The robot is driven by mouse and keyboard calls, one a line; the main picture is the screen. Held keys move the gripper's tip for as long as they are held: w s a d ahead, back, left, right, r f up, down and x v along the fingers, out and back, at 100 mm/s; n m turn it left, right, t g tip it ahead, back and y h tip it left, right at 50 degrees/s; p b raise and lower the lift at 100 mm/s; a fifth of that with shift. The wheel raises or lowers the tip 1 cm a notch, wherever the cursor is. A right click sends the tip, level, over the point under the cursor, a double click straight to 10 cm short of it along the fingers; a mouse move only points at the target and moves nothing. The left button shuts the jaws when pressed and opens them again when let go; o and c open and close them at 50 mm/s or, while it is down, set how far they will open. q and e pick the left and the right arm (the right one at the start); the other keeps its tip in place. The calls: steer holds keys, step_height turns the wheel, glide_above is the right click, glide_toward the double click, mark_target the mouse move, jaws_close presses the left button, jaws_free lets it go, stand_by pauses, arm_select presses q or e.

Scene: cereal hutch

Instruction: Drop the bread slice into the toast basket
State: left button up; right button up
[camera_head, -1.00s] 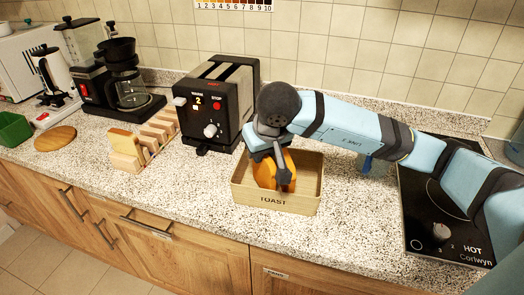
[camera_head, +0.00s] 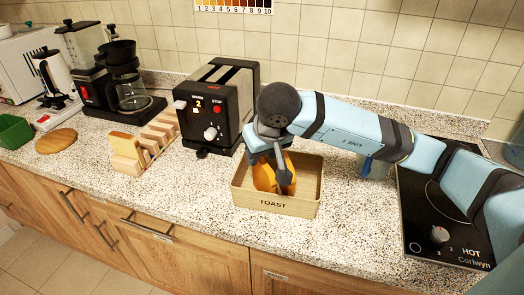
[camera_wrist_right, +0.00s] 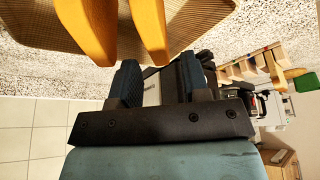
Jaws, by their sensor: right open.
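The toast basket (camera_head: 275,205), a tan box with "TOAST" on its front, stands on the counter. Two orange-brown bread slices (camera_head: 264,177) are inside it, partly hidden by my right gripper (camera_head: 281,178). In the right wrist view the slices show as two separate slabs, one at the left (camera_wrist_right: 86,25) and one nearer the middle (camera_wrist_right: 149,28). My right gripper is open over the basket. In the wrist view its fingers (camera_wrist_right: 156,82) are spread, with the middle slice's edge near the gap between them. My left gripper is out of view.
A black toaster (camera_head: 218,105) stands behind and left of the basket. A wooden rack (camera_head: 160,135) with a paler bread slice (camera_head: 125,145) is further left. A hob (camera_head: 430,215) lies at the right. The counter in front of the basket is clear.

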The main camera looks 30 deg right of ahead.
steer(key=v, duration=1.1)
steer(key=shift+r, duration=0.25)
steer(key=shift+s+d, duration=0.1)
steer(key=shift+s, duration=0.05)
